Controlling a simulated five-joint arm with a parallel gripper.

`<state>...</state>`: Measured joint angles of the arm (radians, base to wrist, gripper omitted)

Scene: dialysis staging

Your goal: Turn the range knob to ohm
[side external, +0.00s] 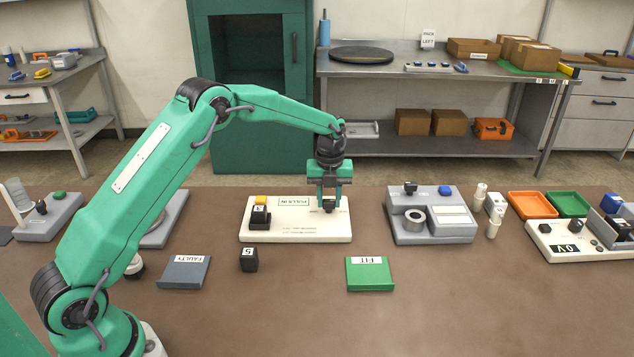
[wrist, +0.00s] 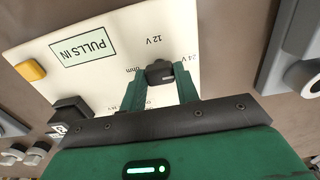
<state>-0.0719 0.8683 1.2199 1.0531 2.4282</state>
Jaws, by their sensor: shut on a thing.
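The range knob (wrist: 159,72) is a dark knob on the cream tester panel (wrist: 110,25), with the printed marks 12 V, 24 V and ohm around it. In the wrist view ohm is left of the knob, 12 V beyond it and 24 V to its right. I cannot clearly tell which mark the knob points to. My gripper (wrist: 161,84) is shut on the knob, one finger on each side. In the side external view my gripper (side external: 329,204) points down at the right part of the panel (side external: 285,222) and mostly hides the knob.
On the panel's left are a yellow button (side external: 261,199) and a black block (side external: 259,217). A loose black block (side external: 249,260) lies in front, between the blue FAULTY pad (side external: 184,275) and the green FIT pad (side external: 369,278). A grey device (side external: 432,222) stands to the right.

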